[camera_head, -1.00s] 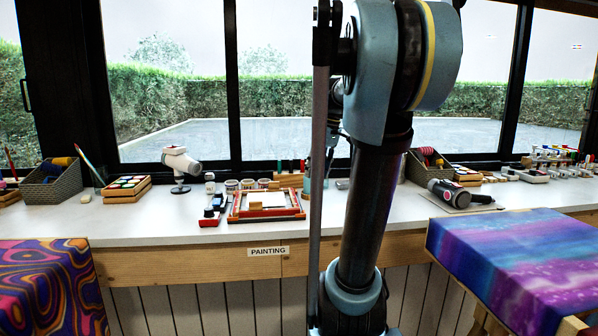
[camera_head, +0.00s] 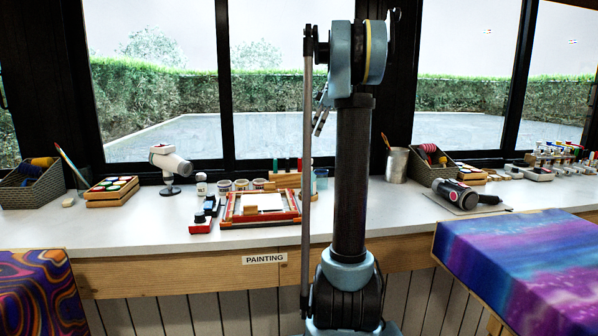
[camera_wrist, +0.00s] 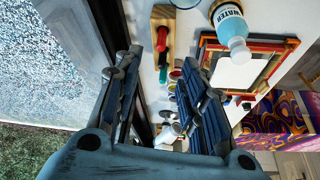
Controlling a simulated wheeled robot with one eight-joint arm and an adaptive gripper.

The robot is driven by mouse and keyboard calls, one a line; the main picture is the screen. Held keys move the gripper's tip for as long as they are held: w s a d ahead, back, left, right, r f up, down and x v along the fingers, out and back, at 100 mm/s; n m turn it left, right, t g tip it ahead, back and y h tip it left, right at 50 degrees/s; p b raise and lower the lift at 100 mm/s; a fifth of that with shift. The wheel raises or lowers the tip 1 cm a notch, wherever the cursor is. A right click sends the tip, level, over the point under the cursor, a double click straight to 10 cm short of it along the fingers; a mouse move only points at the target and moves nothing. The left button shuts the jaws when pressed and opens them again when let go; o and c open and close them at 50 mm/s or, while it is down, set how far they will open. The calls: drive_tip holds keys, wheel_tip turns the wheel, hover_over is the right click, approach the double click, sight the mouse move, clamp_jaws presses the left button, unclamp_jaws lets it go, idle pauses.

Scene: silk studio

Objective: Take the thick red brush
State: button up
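I cannot pick out the thick red brush for certain. Slim upright red and green items stand in a small wooden holder (camera_head: 284,181) at the back of the counter. The holder also shows in the wrist view (camera_wrist: 162,14), with a red piece and a green piece in it. A metal cup (camera_head: 396,165) right of my arm holds a thin red-tipped stick (camera_head: 385,140). My gripper (camera_wrist: 160,95) is open and empty, its two fingers spread above the counter by the window. In the head view my arm partly hides it.
The white counter (camera_head: 140,226) carries a wooden frame (camera_head: 232,221), paint jars, a white jointed device (camera_head: 170,167) and a dark hand tool (camera_head: 465,194). A water bottle (camera_wrist: 229,22) shows in the wrist view. Window glass and frames stand behind. A purple-blue cloth (camera_head: 515,260) is at right.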

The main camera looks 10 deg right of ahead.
approach(299, 163)
wheel_tip(299, 163, down, 4)
drive_tip(key=w+a, duration=0.1)
drive_tip(key=shift+x, duration=3)
drive_tip(key=shift+w+a, duration=0.1)
drive_tip(key=shift+w, duration=0.05)
clamp_jaws()
